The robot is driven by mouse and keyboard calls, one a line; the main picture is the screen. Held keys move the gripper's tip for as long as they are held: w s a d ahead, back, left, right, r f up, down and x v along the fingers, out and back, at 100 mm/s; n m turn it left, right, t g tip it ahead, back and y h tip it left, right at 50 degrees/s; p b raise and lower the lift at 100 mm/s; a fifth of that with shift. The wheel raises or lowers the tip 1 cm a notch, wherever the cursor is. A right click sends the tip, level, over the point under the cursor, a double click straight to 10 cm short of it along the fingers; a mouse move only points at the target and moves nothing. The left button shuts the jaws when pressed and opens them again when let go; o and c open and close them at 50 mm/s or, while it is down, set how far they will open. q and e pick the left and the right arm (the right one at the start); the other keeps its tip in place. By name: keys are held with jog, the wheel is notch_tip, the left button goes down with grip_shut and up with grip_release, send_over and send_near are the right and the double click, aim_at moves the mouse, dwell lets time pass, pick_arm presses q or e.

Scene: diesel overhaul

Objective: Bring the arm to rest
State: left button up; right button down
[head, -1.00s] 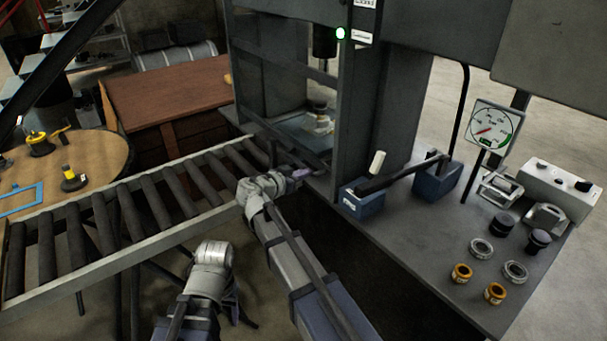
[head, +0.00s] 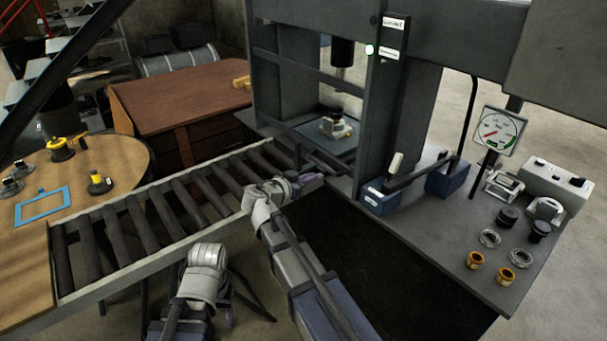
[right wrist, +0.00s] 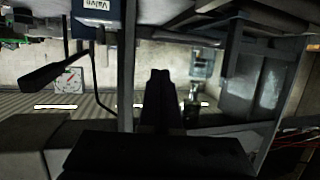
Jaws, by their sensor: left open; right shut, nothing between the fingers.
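My right arm reaches forward over the near side of the roller conveyor. Its gripper (head: 312,181) is by the conveyor's right end, in front of the press frame, seen small in the head view. In the right wrist view the shut fingers (right wrist: 160,76) point into the room with nothing between them. My left arm is lower and nearer, left of the right arm. Its gripper (head: 229,316) hangs beside the forearm, mostly hidden behind it; it is open, and I see nothing held in the part that shows.
The roller conveyor (head: 150,222) runs from the round wooden table (head: 110,160) to the grey press (head: 395,125). A part (head: 335,127) sits on the press bed. A blue hand pump (head: 380,196), gauge (head: 499,131) and several rings and sockets occupy the right bench (head: 440,235).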

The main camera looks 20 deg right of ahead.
jog(key=s+a+f+n+g+y+p, duration=0.2)
jog(key=s+a+f+n+g+y, duration=0.2)
jog(key=s+a+n, duration=0.3)
jog(key=s+a+f+n+g+y+p, duration=0.3)
jog(key=s+a+f+n+y, duration=0.3)
jog(key=s+a, duration=0.7)
jog(key=s+n+g+y, duration=0.1)
jog(key=s+n, duration=0.1)
jog(key=s, duration=0.4)
jog(key=shift+f, duration=0.15)
